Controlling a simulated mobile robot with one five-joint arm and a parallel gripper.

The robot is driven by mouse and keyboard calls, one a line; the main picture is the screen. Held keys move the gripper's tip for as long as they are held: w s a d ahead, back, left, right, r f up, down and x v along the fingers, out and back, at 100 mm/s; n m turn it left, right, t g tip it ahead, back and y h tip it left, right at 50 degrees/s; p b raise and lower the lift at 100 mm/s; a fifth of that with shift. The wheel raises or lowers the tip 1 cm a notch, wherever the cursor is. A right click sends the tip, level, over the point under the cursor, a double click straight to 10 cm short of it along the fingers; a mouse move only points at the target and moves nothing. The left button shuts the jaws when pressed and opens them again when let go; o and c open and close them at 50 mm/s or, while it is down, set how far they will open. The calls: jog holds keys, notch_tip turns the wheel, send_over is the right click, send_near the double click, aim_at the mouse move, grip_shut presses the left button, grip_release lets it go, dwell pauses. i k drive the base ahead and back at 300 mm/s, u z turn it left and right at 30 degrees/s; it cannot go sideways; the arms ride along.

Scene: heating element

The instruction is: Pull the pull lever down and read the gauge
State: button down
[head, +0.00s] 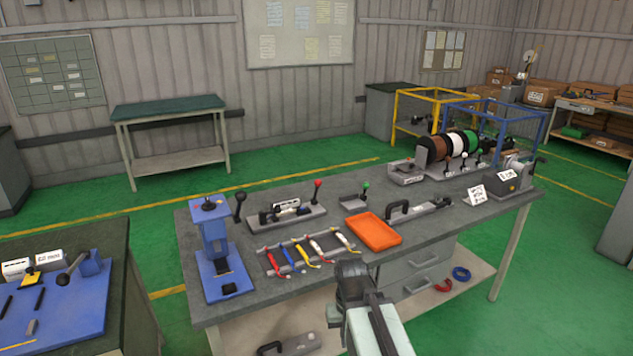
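Several levers stand on the grey workbench (440,225); I cannot tell which one is the pull lever. A blue press (213,235) at the bench's left end has a black-knobbed lever (239,205) on its right side, standing up. A red-knobbed lever (316,190) stands on a grey fixture behind the tool rack. A green-knobbed lever (364,190) stands on a small plate right of it. No gauge face is readable. My gripper (350,268) is at the bench's front edge, apart from these levers; its fingers cannot be made out.
An orange tray (373,232) and a rack of coloured-handled tools (307,252) lie mid-bench. A black-handled device (418,209) and wire spools (455,142) are to the right. A second bench with a blue board (60,310) is at lower left. Green floor is open behind.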

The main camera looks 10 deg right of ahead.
aim_at(318, 183)
jog(key=u, duration=3)
jog(key=k, duration=1)
jog(key=z, duration=1.85)
jog(key=i, duration=1)
jog(key=u, duration=0.05)
